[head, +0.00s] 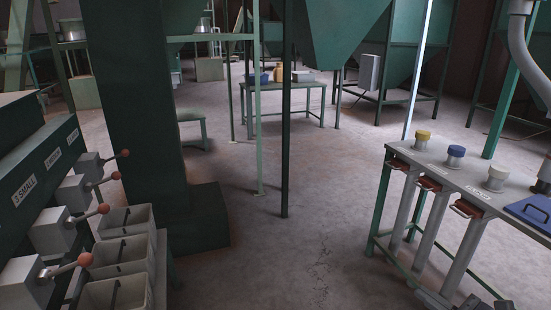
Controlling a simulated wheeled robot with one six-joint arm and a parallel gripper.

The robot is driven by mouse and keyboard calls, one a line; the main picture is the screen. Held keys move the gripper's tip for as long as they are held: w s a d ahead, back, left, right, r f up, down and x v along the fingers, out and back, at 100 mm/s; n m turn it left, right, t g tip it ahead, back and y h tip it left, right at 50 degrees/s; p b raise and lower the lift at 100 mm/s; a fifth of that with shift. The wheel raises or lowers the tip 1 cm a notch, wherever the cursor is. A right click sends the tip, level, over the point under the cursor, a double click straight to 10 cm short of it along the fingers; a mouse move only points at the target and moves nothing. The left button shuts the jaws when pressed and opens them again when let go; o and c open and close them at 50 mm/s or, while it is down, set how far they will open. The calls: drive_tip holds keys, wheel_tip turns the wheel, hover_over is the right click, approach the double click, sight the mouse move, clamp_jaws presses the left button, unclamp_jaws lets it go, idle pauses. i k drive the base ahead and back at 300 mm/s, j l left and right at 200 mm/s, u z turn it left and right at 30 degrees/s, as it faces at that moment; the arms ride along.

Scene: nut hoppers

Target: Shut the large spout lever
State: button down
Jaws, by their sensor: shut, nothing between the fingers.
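A row of grey spout boxes with levers runs along the green machine (60,128) at the left. Each lever ends in a red-brown ball: the nearest lever (84,260), a second (103,209), a third (115,176) and the farthest (125,153). All of them stick out to the right and slightly up. One label (25,190) reads SMALL; the labels farther back are too small to read surely, so I cannot tell which lever is the large one. My gripper's fingers do not show; dark grey parts at the bottom right edge may be my arm.
Open grey bins (124,250) stand below the near levers. A thick dark green column (135,110) rises just behind them. At the right is a bench (425,172) with capped tubes and a blue clipboard-like item (530,212). The concrete floor (285,255) between is clear.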

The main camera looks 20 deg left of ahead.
sight(102, 163)
drive_tip(key=u, duration=0.45)
drive_tip(key=i+j+u, duration=0.15)
drive_tip(key=u, duration=0.3)
drive_tip(key=i+u, duration=0.3)
drive_tip(key=u, duration=0.15)
drive_tip(key=i+u, duration=0.2)
drive_tip(key=u, duration=0.25)
drive_tip(key=i+l+u, duration=0.1)
drive_tip(key=i+u, duration=0.15)
drive_tip(key=u, duration=0.2)
drive_tip(key=i+l+u, duration=0.15)
drive_tip(key=i+l, duration=0.4)
drive_tip(key=i+l+u, duration=0.15)
drive_tip(key=i+l, duration=0.4)
drive_tip(key=i+l+u, duration=0.15)
drive_tip(key=i+l, duration=0.35)
drive_tip(key=l, duration=0.2)
